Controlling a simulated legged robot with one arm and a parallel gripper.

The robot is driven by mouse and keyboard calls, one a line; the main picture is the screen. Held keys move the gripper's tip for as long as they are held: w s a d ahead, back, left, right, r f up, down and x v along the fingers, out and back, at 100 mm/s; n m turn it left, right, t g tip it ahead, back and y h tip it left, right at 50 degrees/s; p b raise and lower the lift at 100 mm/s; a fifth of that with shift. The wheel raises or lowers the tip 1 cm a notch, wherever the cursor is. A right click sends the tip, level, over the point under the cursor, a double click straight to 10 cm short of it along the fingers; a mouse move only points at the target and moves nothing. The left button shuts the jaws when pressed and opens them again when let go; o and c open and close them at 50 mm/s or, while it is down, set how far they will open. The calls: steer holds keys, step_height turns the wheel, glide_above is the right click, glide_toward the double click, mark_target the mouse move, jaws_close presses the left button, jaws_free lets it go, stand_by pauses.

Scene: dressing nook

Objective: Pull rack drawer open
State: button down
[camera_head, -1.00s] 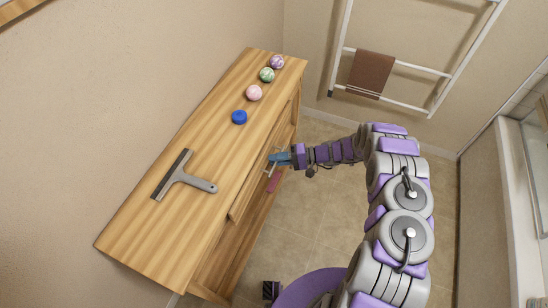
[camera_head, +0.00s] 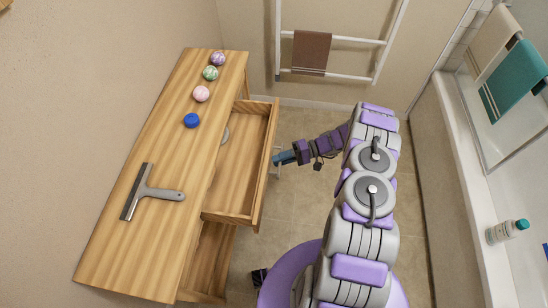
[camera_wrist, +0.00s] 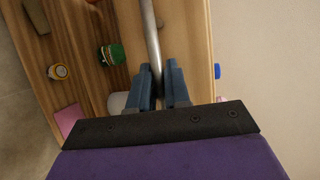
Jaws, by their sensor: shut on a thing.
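The rack (camera_head: 110,245) is a long light-wood unit along the left wall in the head view. Its upper drawer (camera_head: 238,185) stands open, pulled out to the right. A grey round thing (camera_head: 225,135) partly shows inside, near the rack's edge. My gripper (camera_head: 277,159) is at the drawer's front, its blue fingers on the handle. In the wrist view, my gripper (camera_wrist: 158,85) has its fingers on either side of the silver bar handle (camera_wrist: 150,35), shut on it. The pale drawer front (camera_wrist: 188,45) is just behind the bar.
On the rack top are a squeegee (camera_head: 150,192), a blue round thing (camera_head: 191,120) and pink (camera_head: 201,93), green (camera_head: 210,73) and purple (camera_head: 218,59) balls. A towel rail (camera_head: 340,75) stands at the back, a tub edge (camera_head: 455,185) at right. Floor (camera_head: 300,210) beside the drawer is clear.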

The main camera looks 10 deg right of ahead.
steer(key=shift+s+f, duration=0.1)
steer(key=shift+f, duration=0.1)
steer(key=c, duration=1.4)
jaws_free()
steer(key=shift+c, duration=0.2)
steer(key=shift+r, duration=0.1)
steer(key=shift+d, duration=0.15)
steer(key=w+d+r, duration=0.1)
steer(key=d+r, duration=0.1)
steer(key=d, duration=1.4)
steer(key=shift+d+r, duration=0.35)
steer(key=shift+w+d+r, duration=0.1)
steer(key=shift+r, duration=0.05)
